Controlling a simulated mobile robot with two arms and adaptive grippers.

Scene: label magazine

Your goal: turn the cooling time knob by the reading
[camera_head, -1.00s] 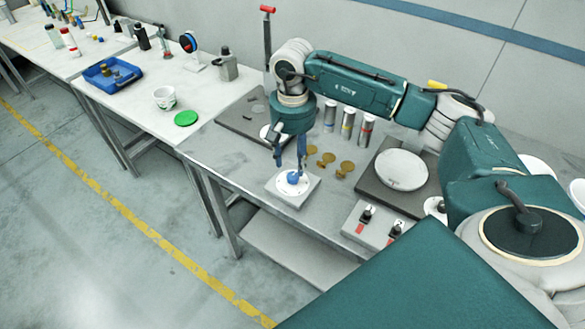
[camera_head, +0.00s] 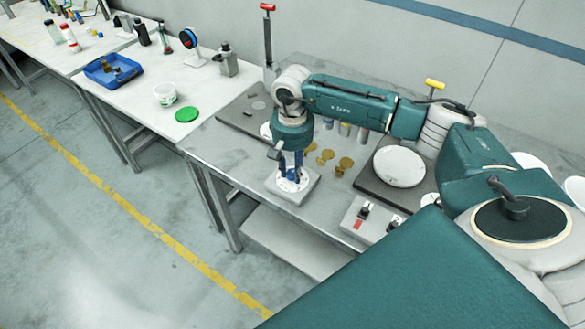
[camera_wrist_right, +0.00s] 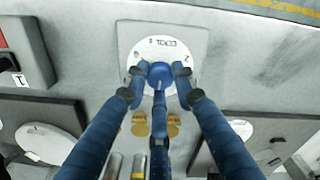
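The blue knob (camera_wrist_right: 160,74) sits at the middle of a round white dial (camera_wrist_right: 135,57) on a grey plate (camera_wrist_right: 192,36). The dial carries the word COOL and a digit, upside down in the right wrist view. In the head view the dial plate (camera_head: 311,186) lies at the table's front edge. My right gripper (camera_wrist_right: 160,80) points down with its blue fingers around the knob, their tips close against its sides. It also shows in the head view (camera_head: 291,172), where it hides most of the knob. My left gripper is not in view.
Several brass-coloured pieces (camera_head: 345,163) and metal cylinders (camera_head: 345,129) stand behind the dial. A red-handled post (camera_head: 267,35) rises at the back left.

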